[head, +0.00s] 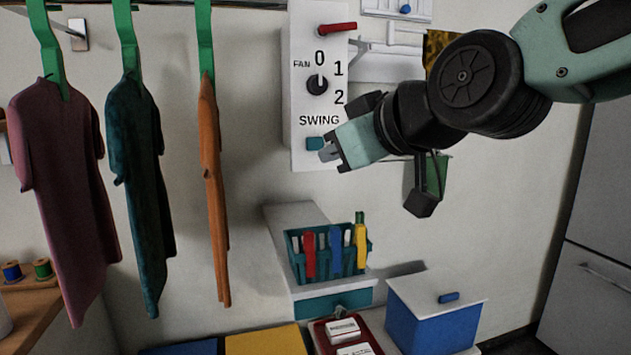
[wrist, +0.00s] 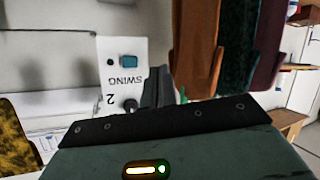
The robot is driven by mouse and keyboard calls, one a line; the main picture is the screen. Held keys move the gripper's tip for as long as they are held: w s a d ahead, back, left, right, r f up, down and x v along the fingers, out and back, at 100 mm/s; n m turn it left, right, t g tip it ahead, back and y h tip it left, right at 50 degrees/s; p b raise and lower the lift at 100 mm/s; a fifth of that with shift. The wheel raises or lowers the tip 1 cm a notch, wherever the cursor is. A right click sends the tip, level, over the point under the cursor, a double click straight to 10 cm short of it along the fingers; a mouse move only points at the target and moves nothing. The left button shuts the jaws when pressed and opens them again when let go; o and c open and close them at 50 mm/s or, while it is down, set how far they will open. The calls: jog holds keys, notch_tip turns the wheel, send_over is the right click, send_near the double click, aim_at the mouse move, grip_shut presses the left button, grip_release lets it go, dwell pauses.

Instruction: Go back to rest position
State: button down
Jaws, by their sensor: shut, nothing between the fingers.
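My gripper (head: 328,153) is in the upper middle of the head view, with its fingertips close together and nothing between them. It points left and sits in front of the lower part of a white fan panel (head: 303,75). The arm reaches in from the upper right. In the wrist view, my gripper's dark fingers (wrist: 157,88) stand together in front of the same panel (wrist: 112,75), which appears upside down. The panel carries a dark knob (head: 317,84), a red lever (head: 338,27) and a teal button (head: 315,144). The gap to the panel is hard to judge.
Three garments hang at left on green hangers: mauve (head: 62,190), dark teal (head: 137,190) and orange (head: 211,190). Below stand a teal basket (head: 296,262) of coloured pegs, a blue box (head: 430,325) with a white lid, and a red tray (head: 318,333). A fridge (head: 600,250) stands at right.

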jog(key=s+d+f+g+h+p, duration=0.1)
jog(key=s+d+f+g+h, duration=0.15)
jog(key=s+f, duration=0.4)
jog(key=s+d+f+g+h, duration=0.1)
jog(key=s+f+g, duration=0.3)
jog(key=f, duration=0.5)
jog(key=s+d+f+m+g+h, duration=0.1)
jog(key=s+d+f+g+h, duration=0.1)
jog(key=s+d+f, duration=0.2)
jog(key=s+d+f+m+g+h+p, duration=0.1)
jog(key=s+d+f+g, duration=0.1)
jog(key=s, duration=0.6)
notch_tip(320, 180, down, 2)
jog(key=shift+s+d+f+g+h, duration=0.25)
jog(key=shift+d+g+h, duration=0.1)
jog(key=shift+d, duration=0.55)
